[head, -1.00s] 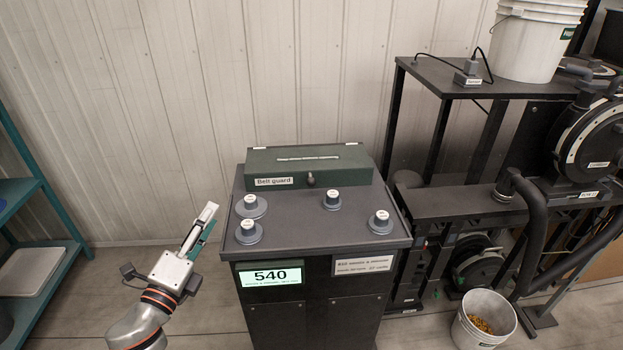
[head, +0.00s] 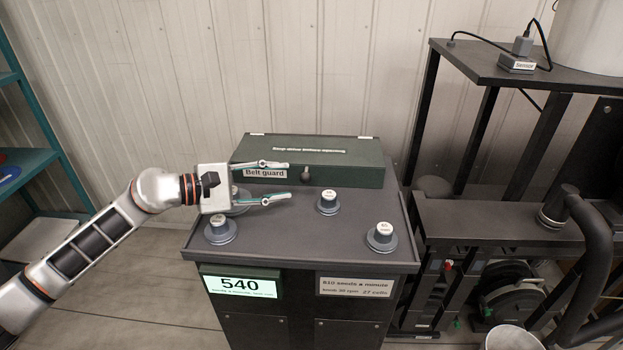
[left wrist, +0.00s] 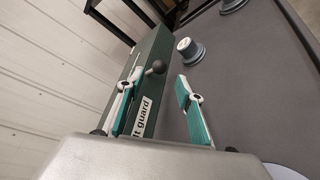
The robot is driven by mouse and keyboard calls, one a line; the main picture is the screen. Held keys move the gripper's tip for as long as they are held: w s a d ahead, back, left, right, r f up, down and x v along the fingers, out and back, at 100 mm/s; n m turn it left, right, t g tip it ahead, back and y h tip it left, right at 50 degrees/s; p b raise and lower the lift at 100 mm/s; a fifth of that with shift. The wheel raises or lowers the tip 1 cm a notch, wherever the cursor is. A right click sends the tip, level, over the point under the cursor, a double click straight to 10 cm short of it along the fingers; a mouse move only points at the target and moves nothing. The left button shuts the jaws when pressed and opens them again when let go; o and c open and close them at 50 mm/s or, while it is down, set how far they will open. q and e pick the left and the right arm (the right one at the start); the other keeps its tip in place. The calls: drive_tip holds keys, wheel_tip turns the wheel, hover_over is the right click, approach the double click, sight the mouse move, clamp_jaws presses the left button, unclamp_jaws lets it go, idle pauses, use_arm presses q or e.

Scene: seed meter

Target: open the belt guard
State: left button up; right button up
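The belt guard (head: 330,174) is a long dark green box with a shut lid, at the back of the grey cabinet top (head: 290,244). Its front carries a "Belt guard" label and a small round knob (head: 305,174). My left gripper (head: 278,182) is open and empty, in front of the guard's left part, its fingers pointing right towards the knob. In the left wrist view the guard (left wrist: 160,58) runs along behind the fingers, and the dark knob (left wrist: 155,68) shows just beyond the gap between the fingertips (left wrist: 158,84). My right gripper is not in view.
Several grey knobs stand on the cabinet top, including a front left one (head: 220,230), a middle one (head: 327,202) and a right one (head: 381,237). One is partly hidden behind my left gripper. A lit "540" display (head: 240,286) is on the cabinet front. A black table (head: 480,62) stands at right.

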sight(305, 178)
use_arm(q)
drive_tip(key=x, duration=0.7)
drive_tip(key=shift+d+r, duration=0.1)
drive_tip(key=shift+r, duration=0.05)
clamp_jaws()
